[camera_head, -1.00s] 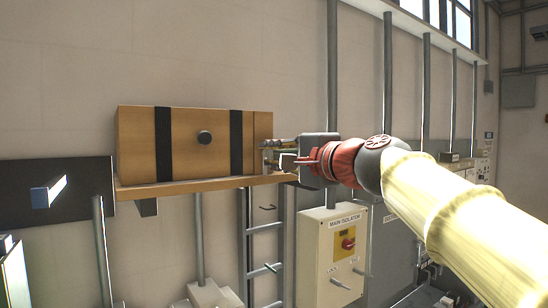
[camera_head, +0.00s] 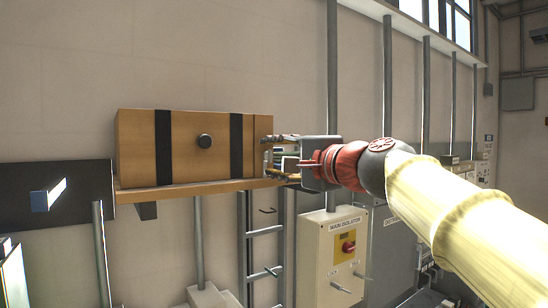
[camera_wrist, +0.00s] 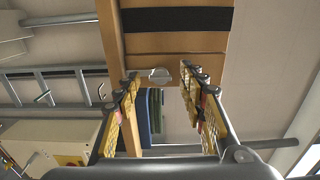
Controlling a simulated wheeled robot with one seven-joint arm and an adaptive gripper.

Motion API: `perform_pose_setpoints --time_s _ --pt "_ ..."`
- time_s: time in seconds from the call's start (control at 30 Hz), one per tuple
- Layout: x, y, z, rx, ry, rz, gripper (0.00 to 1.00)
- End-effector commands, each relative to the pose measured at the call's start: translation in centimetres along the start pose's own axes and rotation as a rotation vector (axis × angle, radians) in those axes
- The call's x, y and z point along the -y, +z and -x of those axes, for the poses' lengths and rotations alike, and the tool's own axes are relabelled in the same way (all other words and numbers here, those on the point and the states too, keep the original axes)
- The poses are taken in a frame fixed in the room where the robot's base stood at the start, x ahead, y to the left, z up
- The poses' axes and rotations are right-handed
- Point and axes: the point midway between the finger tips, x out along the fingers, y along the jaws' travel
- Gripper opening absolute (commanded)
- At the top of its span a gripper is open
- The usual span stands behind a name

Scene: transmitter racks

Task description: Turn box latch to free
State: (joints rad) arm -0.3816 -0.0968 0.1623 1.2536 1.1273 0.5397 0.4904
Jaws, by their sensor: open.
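The wooden box (camera_head: 186,143) with two black straps sits on a wooden shelf (camera_head: 172,190) against the wall. In the wrist view, a small light-grey latch-like piece (camera_wrist: 160,75) sticks out from the wooden end of the box (camera_wrist: 180,43). My gripper (camera_head: 268,158) is at the right end of the box. Its fingers (camera_wrist: 157,82) are open, one on each side of the grey piece, with gaps to it. I cannot tell the piece's exact turn, and the head view hides it behind the fingers.
A main isolator cabinet (camera_head: 325,262) with a red knob stands below my arm. A ladder (camera_head: 264,232) and vertical pipes (camera_head: 333,75) line the wall. A dark panel (camera_head: 80,190) is at the left. The wall above the box is clear.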

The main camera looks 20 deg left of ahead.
Motion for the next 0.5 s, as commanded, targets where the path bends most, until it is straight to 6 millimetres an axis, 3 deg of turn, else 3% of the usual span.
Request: perform_pose_setpoints --time_s 0.5 --pt "0.1 -0.1 9.2 -0.003 -0.002 0.000 0.41"
